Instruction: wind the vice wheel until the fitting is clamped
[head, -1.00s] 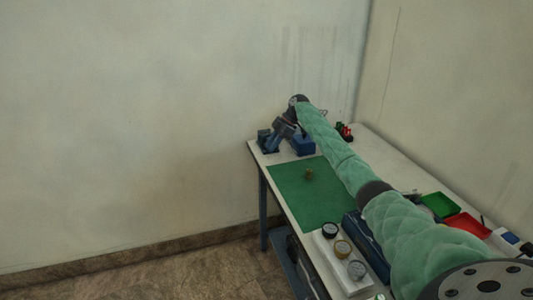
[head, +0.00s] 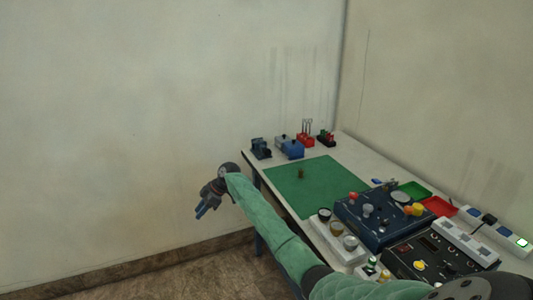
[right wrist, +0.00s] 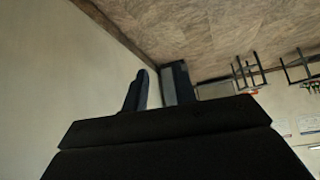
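A small dark blue device (head: 260,149), which looks like the vice, stands at the far left corner of the bench. Its wheel and jaws are too small to make out, so I cannot tell whether anything is clamped in it. A small brownish piece (head: 301,173) stands on the green mat (head: 318,192); I cannot tell if it is the fitting. My right gripper (head: 203,211) is off the bench's left edge, apart from the vice, pointing down and left. In the right wrist view its two fingers (right wrist: 155,90) are apart with nothing between them. My left gripper is out of view.
A blue box (head: 290,148) and red racks (head: 306,138) stand beside the vice. A blue panel with knobs (head: 378,218), a white block with gauges (head: 336,234), and green (head: 413,190) and red (head: 439,207) trays fill the near right. The mat is mostly bare.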

